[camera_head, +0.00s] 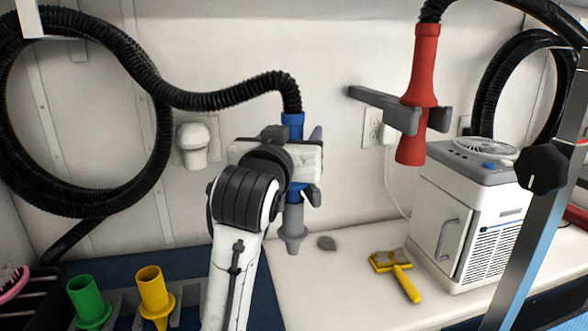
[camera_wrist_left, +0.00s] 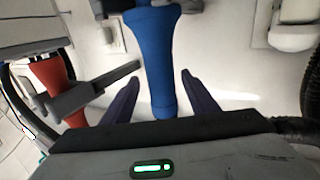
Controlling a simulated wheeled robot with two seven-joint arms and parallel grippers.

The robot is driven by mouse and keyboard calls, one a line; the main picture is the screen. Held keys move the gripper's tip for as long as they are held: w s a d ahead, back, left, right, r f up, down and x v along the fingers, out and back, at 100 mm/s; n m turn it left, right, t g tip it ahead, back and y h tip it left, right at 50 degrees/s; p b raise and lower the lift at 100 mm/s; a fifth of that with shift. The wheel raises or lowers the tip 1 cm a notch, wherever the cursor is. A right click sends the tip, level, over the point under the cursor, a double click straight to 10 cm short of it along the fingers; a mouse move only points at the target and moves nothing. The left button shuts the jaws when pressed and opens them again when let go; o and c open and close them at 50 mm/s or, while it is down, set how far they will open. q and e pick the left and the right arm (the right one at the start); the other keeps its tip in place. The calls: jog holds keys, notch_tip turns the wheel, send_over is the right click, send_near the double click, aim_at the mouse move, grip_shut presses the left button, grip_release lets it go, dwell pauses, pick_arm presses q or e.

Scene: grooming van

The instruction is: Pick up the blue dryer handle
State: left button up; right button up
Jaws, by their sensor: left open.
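The blue dryer handle (camera_head: 293,119) hangs upright at the back wall, its top joined to a black ribbed hose and a grey nozzle below. Its middle is hidden behind my left gripper (camera_head: 305,163) in the head view. In the left wrist view the blue handle (camera_wrist_left: 153,55) runs between the two dark fingers of my left gripper (camera_wrist_left: 161,77). The fingers are spread, with a visible gap on each side of the handle. My right gripper is in neither view.
A red dryer handle (camera_head: 423,75) sits in a grey wall bracket (camera_head: 385,105) to the right. Green (camera_head: 88,300) and yellow (camera_head: 153,290) nozzles are front left.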

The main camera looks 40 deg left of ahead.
pick_arm(q)
jog(key=shift+x, duration=1.9)
jog(key=shift+a, duration=0.15)
jog(key=c, duration=1)
jog(key=shift+r, duration=0.15)
jog(key=shift+c, duration=1.3)
